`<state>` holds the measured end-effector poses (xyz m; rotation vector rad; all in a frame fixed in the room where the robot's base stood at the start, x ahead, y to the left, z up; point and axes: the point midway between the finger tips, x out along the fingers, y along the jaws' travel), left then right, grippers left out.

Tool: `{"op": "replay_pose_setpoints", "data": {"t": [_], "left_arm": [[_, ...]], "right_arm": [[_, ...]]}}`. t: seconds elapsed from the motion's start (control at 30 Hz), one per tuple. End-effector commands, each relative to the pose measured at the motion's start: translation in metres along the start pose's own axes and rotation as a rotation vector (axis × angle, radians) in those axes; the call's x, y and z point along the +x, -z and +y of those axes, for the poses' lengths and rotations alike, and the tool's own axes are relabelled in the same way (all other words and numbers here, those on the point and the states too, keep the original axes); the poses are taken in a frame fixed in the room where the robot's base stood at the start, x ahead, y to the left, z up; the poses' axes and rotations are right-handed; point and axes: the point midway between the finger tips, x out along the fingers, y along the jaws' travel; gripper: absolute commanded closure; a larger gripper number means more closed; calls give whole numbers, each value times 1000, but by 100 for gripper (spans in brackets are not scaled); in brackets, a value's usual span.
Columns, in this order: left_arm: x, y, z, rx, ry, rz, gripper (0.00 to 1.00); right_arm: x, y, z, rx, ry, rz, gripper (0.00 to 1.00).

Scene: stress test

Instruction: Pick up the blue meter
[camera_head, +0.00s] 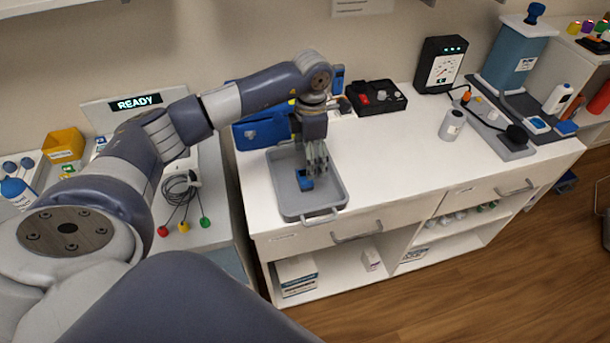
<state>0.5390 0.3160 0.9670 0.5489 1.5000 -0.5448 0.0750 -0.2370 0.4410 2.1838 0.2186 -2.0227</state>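A small blue device (304,182), which looks like the blue meter, lies in the grey tray (332,205) on the white counter. My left gripper (313,172) points down over the tray, with its fingertips right at the blue device and partly covering it. I cannot tell whether the fingers touch it or have closed on it. My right gripper is not in view.
A blue case (262,131) stands behind the tray. A black tray of parts (377,98), a white bottle (452,124) and a black meter box (441,65) are further right. The counter front right of the grey tray is clear.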

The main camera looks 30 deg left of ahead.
Motion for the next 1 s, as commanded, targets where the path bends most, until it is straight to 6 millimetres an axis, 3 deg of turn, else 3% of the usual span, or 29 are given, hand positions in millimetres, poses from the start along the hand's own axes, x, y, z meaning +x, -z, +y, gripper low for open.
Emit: {"op": "replay_pose_setpoints", "data": {"t": [0.17,0.33,0.5,0.77,1.0], "left_arm": [[12,1,-1,-1,2,1,27],[34,4,-3,0,5,2,27],[56,3,-2,0,3,0,27],[60,3,-1,1,0,-3,27],[60,3,-1,1,0,-3,74]], "right_arm": [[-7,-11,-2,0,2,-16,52],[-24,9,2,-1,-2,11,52],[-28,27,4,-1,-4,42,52],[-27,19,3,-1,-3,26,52],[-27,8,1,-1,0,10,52]]}}
